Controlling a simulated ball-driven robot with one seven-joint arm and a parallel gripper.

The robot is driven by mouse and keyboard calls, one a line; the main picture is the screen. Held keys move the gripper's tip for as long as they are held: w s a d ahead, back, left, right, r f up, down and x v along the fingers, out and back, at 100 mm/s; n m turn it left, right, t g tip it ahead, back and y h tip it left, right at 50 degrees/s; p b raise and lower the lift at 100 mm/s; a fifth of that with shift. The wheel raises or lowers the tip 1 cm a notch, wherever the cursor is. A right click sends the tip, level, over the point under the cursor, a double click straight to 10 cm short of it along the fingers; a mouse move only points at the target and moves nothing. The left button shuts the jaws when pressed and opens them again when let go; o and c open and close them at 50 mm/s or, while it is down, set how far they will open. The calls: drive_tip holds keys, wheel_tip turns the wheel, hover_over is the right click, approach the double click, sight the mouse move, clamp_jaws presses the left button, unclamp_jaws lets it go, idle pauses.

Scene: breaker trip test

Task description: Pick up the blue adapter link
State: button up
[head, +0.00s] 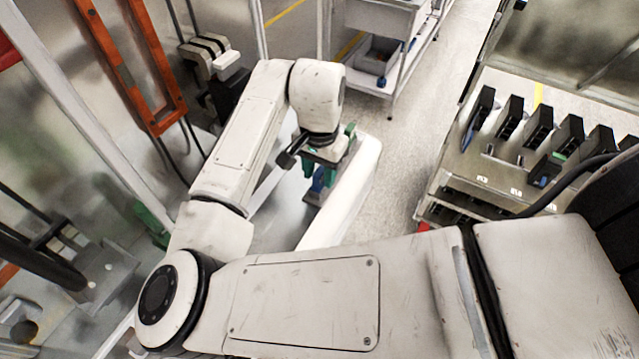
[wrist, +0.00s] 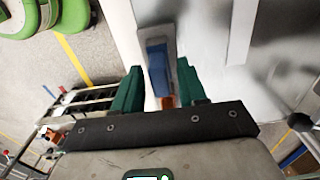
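The blue adapter link (wrist: 158,75) shows in the wrist view as a blue block with a grey end and an orange tip, in front of a pale panel. In the head view a blue piece (head: 318,180) shows just below my gripper (head: 331,165). My gripper also shows in the wrist view (wrist: 160,88), with its green fingers apart, one on each side of the link. A gap shows between the left finger and the link; contact on the right side is not clear. The link's lower end is partly hidden behind the gripper's dark bar.
A bench (head: 480,175) with a row of black breaker units (head: 538,127) stands at right. A white cart (head: 385,75) with a grey bin stands at the back. An orange frame (head: 127,65) and clear panels are at left. Open floor (head: 405,135) lies between cart and bench.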

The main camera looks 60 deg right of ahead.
clamp_jaws()
drive_tip(key=shift+r, duration=0.1)
idle(0.5)
